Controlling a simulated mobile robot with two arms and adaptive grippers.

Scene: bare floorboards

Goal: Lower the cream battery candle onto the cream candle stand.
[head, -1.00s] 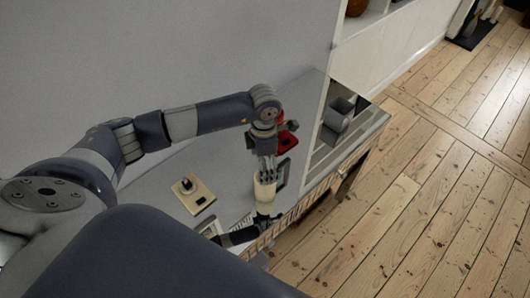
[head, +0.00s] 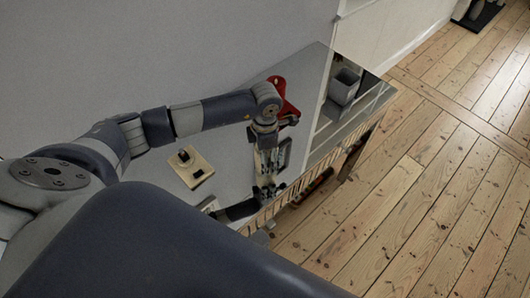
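My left gripper (head: 267,188) points down over the grey glossy tabletop (head: 225,140), its fingertips close to the surface. The finger spacing is too small to make out. I see no cream cylinder at the fingers now, and I cannot tell whether the arm hides it. A square cream block (head: 190,168) with a dark knob and a dark patch lies on the tabletop to the left of the gripper. I cannot tell whether it is the candle stand.
A red object (head: 289,102) lies behind the gripper, partly covered by my arm. A dark framed item (head: 285,152) is just right of the gripper. A grey bin-like container (head: 343,87) stands farther right. Floorboards (head: 420,190) lie beyond the table edge.

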